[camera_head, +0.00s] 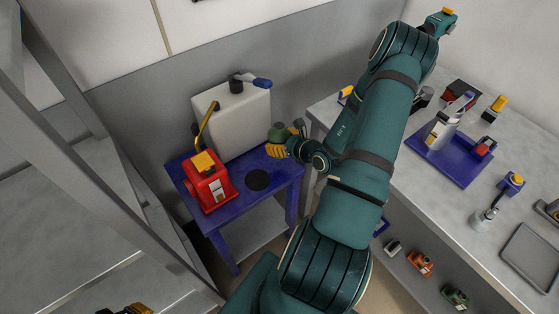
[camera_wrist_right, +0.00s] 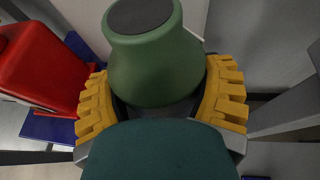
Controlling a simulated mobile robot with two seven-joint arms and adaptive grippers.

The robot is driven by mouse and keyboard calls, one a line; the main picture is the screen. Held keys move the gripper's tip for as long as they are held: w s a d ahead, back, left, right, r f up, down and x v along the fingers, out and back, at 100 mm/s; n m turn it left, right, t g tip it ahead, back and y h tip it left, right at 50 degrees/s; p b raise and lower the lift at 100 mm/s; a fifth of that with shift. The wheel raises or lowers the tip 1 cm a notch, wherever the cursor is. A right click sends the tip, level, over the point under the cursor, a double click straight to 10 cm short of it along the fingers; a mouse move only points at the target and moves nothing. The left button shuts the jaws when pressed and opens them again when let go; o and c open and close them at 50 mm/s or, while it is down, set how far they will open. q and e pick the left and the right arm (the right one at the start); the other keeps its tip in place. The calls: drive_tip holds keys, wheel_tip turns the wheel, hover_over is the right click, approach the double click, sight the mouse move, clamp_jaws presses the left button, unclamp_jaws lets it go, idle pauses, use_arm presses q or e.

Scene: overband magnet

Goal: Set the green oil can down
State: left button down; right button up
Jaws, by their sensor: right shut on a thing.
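The green oil can (camera_head: 278,132) is in my right gripper (camera_head: 279,147), at the right end of the small blue table (camera_head: 228,217). In the right wrist view the can (camera_wrist_right: 153,68) is a green tapering body with a dark round end, between the yellow ridged fingers of the right gripper (camera_wrist_right: 160,103), which are shut on it. I cannot tell whether the can touches the tabletop. A dark round patch (camera_head: 258,179) lies bare on the table, left of and nearer than the gripper. My left gripper (camera_head: 126,309) only just shows at the bottom edge; its jaws are unclear.
A red can (camera_head: 209,188) with a yellow spout and a white canister (camera_head: 238,118) stand on the blue table, left of and behind the dark patch. A grey workbench (camera_head: 435,185) with tools and a blue tray stands right. A grey frame (camera_head: 105,150) rises at left.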

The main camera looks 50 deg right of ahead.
drive_tip(key=shift+f+b, duration=0.85)
drive_tip(key=shift+f, duration=3)
drive_tip(key=shift+f, duration=0.2)
drive_tip(key=o, duration=1.3)
drive_tip(key=shift+r, duration=0.1)
